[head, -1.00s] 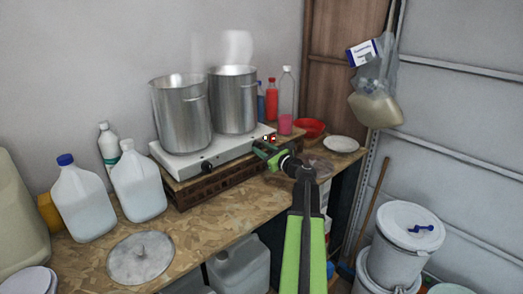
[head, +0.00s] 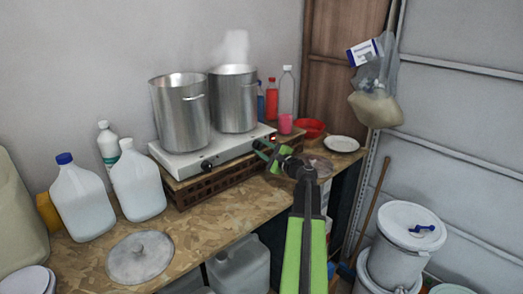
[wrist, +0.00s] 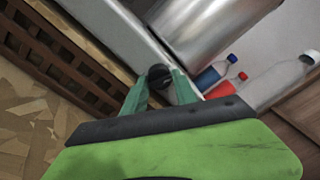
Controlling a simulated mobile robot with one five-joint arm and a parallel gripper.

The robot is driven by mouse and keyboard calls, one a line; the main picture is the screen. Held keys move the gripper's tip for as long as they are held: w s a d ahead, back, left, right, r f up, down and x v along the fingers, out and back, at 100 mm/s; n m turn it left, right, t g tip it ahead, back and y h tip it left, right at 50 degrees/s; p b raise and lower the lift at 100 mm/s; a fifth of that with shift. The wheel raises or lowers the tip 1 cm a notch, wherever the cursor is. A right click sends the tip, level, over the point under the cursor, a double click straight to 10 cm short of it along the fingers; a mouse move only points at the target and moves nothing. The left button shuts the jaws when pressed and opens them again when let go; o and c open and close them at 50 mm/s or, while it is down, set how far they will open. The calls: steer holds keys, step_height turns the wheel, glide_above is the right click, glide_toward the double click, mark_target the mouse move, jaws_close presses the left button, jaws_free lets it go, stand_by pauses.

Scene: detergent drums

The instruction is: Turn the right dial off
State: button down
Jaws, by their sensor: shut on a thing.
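A white two-burner hot plate (head: 180,158) stands on a brown slatted crate in the head view, with two steel pots on it. The right dial is a black knob (wrist: 159,73) on its front face, seen in the wrist view between my green fingertips. My gripper (head: 261,149) is at the right end of the hot plate's front, shut on this dial. The left dial (head: 206,165) is black and stands clear of my gripper. A small red light (head: 273,138) shows near the right dial.
The left pot (head: 181,115) and right pot (head: 233,100) stand close behind the dials, and steam rises there. Bottles (head: 271,98) and a red bowl (head: 310,128) are at the back right.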

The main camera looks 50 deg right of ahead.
steer(key=shift+n, duration=2.1)
steer(key=c, duration=1)
jaws_free()
steer(key=s+a+b, duration=0.1)
steer(key=s, duration=1.6)
steer(key=shift+s+a+f, duration=0.15)
steer(key=shift+a+f, duration=0.1)
steer(key=shift+f, duration=0.2)
